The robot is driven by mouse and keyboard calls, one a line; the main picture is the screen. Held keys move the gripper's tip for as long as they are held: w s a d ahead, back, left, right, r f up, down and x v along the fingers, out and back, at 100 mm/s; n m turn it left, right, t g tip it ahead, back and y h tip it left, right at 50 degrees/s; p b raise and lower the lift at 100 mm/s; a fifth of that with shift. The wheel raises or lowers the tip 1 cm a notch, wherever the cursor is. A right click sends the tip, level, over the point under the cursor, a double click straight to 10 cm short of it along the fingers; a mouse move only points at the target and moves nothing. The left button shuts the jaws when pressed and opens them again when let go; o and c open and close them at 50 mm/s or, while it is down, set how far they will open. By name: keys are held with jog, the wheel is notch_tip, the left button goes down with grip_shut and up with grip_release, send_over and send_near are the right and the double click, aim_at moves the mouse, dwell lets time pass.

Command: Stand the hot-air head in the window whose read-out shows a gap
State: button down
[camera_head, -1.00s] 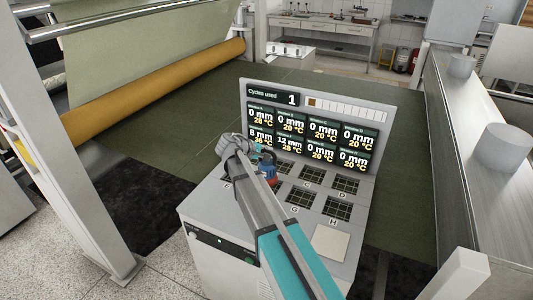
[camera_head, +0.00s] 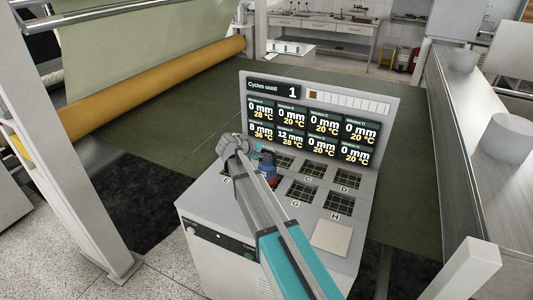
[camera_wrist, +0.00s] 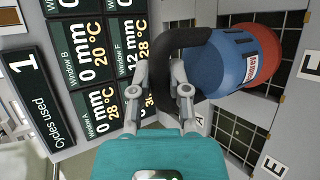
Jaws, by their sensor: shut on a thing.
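My gripper (camera_wrist: 168,75) is shut on the black handle of the hot-air head (camera_wrist: 238,62), a blue body with a red end. The head also shows in the head view (camera_head: 267,168), behind my arm, held over the left part of the console top. It hides some windows there; whether it touches the top cannot be told. The read-out panel (camera_head: 308,116) shows 8 mm, 36 °C for window E and 12 mm, 28 °C for window F. The others show 0 mm; A reads 28 °C, the rest 20 °C. A gridded window (camera_wrist: 238,135) lies beside labels A and E.
The cycles display (camera_head: 273,90) reads 1. Uncovered gridded windows include G (camera_head: 302,192) and H (camera_head: 339,202). A blank pale plate (camera_head: 331,237) lies at the console's front right. A post (camera_head: 75,165) stands at left and a metal bench (camera_head: 480,130) at right.

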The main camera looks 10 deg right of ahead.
jog(key=shift+f, duration=0.1)
jog(key=c, duration=0.6)
grip_release()
jog(key=shift+s+a+r+p, duration=0.2)
jog(key=shift+a+r+p, duration=0.1)
jog(key=shift+r, duration=0.1)
jog(key=p+v, duration=0.5)
jog(key=v, duration=0.6)
jog(key=shift+p, duration=0.3)
jog(key=shift+s, duration=0.1)
jog(key=s+d+f+m+g+y, duration=0.1)
jog(key=s+d+f+m+y, duration=0.1)
jog(key=s, duration=0.6)
jog(key=s+d+f+m+g+y, duration=0.2)
jog(key=s+d+f+m+y, duration=0.1)
jog(key=s, duration=0.5)
jog(key=s+d+f+m+g+y, duration=0.2)
jog(key=s+d+f+m+y, duration=0.1)
jog(key=s, duration=0.5)
jog(key=d+f+y, duration=0.1)
jog(key=y, duration=0.1)
jog(key=shift+s+y, duration=0.25)
jog(key=shift+y, duration=0.05)
